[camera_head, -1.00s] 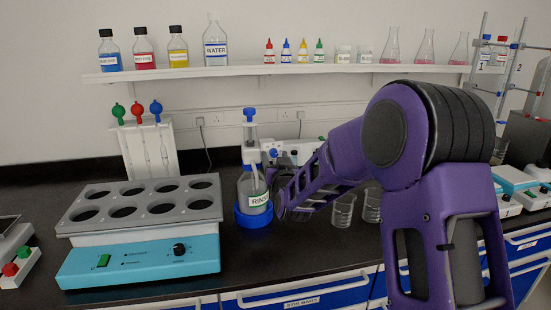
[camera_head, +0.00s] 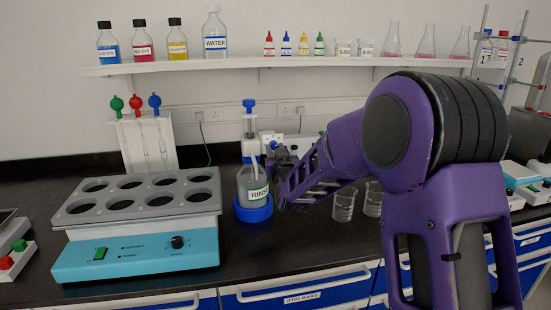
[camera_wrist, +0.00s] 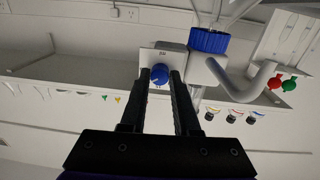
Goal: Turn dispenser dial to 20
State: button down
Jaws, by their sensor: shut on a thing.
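The dispenser (camera_head: 252,178) is a bottle labelled RINSE, standing upright in a blue ring base on the bench, with a blue-topped pump head. My gripper (camera_head: 274,156) is at the dispenser's upper right side, partly hidden by my arm. In the wrist view the blue dial (camera_wrist: 160,74) sits on the dispenser's white head, between the tips of my gripper (camera_wrist: 161,82). The fingers are shut on the dial. Its setting is too small to read.
A teal heating block (camera_head: 140,250) with several holes stands left of the dispenser. Glass beakers (camera_head: 343,207) stand right of it, near my arm. A shelf (camera_head: 240,67) with bottles and flasks runs along the wall. The bench front between block and beakers is clear.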

jog(key=shift+n+b, duration=0.85)
jog(key=shift+n, duration=0.15)
jog(key=c, duration=0.6)
grip_release()
jog(key=shift+c, duration=0.2)
jog(key=v, duration=1.7)
jog(key=shift+s, duration=0.2)
jog(key=shift+f, duration=0.15)
